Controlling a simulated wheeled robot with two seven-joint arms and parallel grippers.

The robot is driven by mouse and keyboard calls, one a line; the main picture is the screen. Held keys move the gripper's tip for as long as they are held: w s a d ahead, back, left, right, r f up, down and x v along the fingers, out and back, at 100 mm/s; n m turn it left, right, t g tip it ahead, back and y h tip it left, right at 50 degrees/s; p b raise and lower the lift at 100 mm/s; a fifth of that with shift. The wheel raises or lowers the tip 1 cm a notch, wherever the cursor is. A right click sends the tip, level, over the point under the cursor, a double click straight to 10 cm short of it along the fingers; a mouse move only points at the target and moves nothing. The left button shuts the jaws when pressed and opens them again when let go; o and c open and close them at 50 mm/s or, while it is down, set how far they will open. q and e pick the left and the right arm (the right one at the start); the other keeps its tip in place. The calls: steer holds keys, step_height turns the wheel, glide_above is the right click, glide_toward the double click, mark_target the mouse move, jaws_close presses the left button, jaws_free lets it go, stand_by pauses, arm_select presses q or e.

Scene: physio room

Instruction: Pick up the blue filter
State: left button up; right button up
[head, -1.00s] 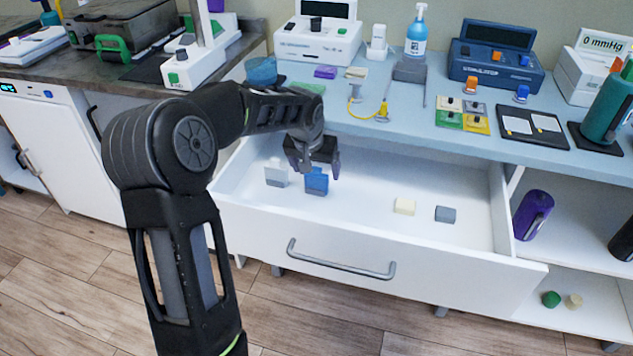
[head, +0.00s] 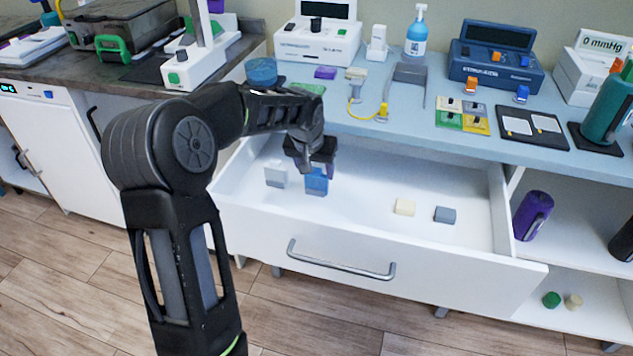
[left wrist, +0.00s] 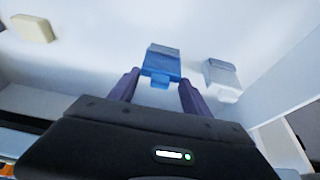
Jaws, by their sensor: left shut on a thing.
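The blue filter (head: 316,183) stands in the open white drawer, under my left gripper (head: 318,168). In the left wrist view the blue filter (left wrist: 161,64) lies between the two purple fingers of my left gripper (left wrist: 160,88). The left gripper is shut on it from above. I cannot tell whether the filter still touches the drawer floor. My right gripper is in neither view.
A white and grey filter (head: 275,176) stands close left of the blue one. A cream block (head: 404,207) and a grey block (head: 445,214) lie farther right in the drawer (head: 360,238). The blue counter (head: 400,128) behind holds devices and small items.

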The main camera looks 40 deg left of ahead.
arm_select(q)
jaws_close()
stand_by(0.3)
step_height(320, 180, up, 10)
steer(key=p, duration=0.1)
stand_by(0.4)
stand_by(0.4)
